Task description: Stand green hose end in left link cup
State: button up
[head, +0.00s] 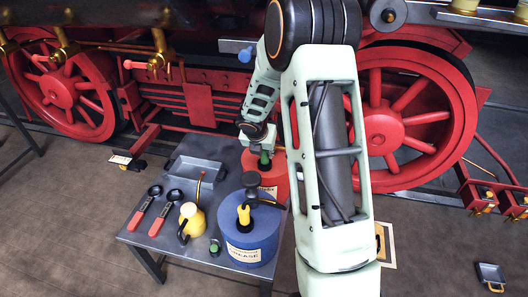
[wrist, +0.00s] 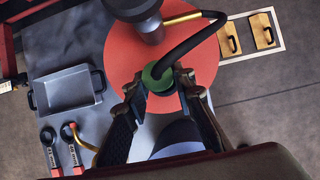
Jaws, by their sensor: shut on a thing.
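The green hose end (wrist: 157,78) is between the fingertips of my gripper (wrist: 160,86), which is shut on it. A black hose curves away from it towards a dark grey cylinder on a red drum (wrist: 122,50). In the head view the green hose end (head: 265,158) shows below my gripper (head: 262,148), in front of the red drum (head: 277,178). Brass fittings, one at the left (head: 160,58) and one at the far right (head: 482,207), show on the locomotive; I cannot tell which is the left link cup.
The grey table (head: 150,236) bears a blue grease drum (head: 250,238), a yellow oil can (head: 193,216), a metal tray (head: 190,172), and two red-handled tools (head: 146,208). Red wheels stand behind it. My arm hides part of the right wheel. The floor at front left is clear.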

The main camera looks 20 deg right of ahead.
grip_shut()
jog(key=shift+r+p, duration=2.8)
